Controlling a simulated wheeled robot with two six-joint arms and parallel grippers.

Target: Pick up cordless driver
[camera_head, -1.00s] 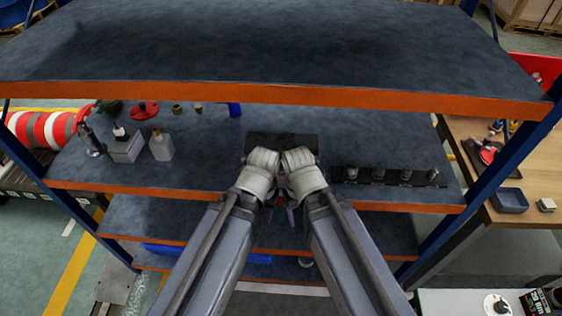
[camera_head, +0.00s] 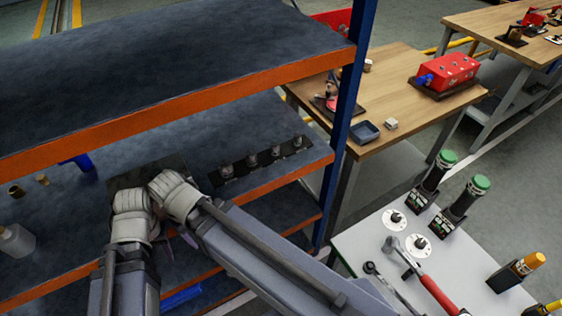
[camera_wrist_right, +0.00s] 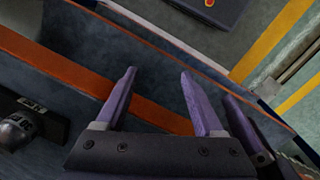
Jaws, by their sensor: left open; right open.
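Two upright black tools with green caps stand on the white table at the right of the head view: the first tool (camera_head: 432,182) and the second tool (camera_head: 461,208). Either may be the cordless driver; I cannot tell for sure. My left gripper (camera_head: 167,240) is mostly hidden behind the wrists, low in front of the shelf and far left of these tools. My right gripper (camera_wrist_right: 158,74) is open and empty in the right wrist view, over the shelf edge. Neither gripper touches the tools.
The white table (camera_head: 360,240) also holds a red-handled wrench (camera_head: 432,287), a ratchet (camera_head: 385,287) and an orange-capped tool (camera_head: 515,270). The blue shelf post (camera_head: 352,110) stands between the shelf and a wooden bench (camera_head: 395,75). A strip of studs (camera_head: 262,160) lies on the shelf.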

